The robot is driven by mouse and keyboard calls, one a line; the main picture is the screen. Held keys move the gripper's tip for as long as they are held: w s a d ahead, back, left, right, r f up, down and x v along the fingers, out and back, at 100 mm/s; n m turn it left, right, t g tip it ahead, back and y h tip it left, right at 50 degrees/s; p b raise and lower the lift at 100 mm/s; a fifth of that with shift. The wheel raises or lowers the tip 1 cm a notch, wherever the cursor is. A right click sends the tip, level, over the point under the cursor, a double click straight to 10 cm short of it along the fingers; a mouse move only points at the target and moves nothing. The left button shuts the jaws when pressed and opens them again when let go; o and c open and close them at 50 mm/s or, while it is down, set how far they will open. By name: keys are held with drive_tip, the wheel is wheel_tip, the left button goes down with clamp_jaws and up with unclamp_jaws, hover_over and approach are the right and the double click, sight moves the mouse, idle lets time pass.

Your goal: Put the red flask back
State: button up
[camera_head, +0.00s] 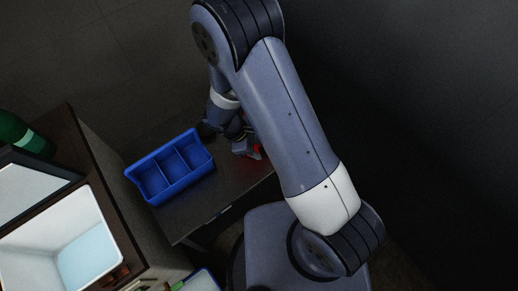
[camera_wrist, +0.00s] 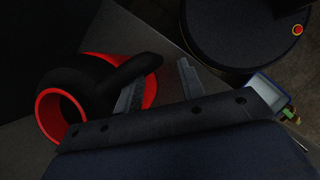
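The flask (camera_wrist: 62,110) is black with red rims and a dark handle. In the wrist view it lies on its side at the left, on a grey surface. My gripper (camera_wrist: 158,70) is open, its two fingers apart. The handle's end reaches toward the space between the fingers; I cannot tell whether they touch it. In the head view only red bits of the flask (camera_head: 256,153) show, beside my gripper (camera_head: 240,146) and mostly hidden by my arm. A blue bin (camera_head: 160,201) with three empty-looking compartments stands left of it on the dark table.
The dark table (camera_head: 205,218) has bare room in front of the bin. At the left stands a brown cabinet (camera_head: 100,170) with a white-lined open box (camera_head: 60,245) and a green bottle (camera_head: 20,133). A small blue-edged tray (camera_head: 203,281) with a green item is at the bottom.

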drive_tip(key=v, duration=0.9)
drive_tip(key=shift+r+b, duration=0.2)
drive_tip(key=shift+b, duration=0.1)
drive_tip(key=shift+a, duration=0.1)
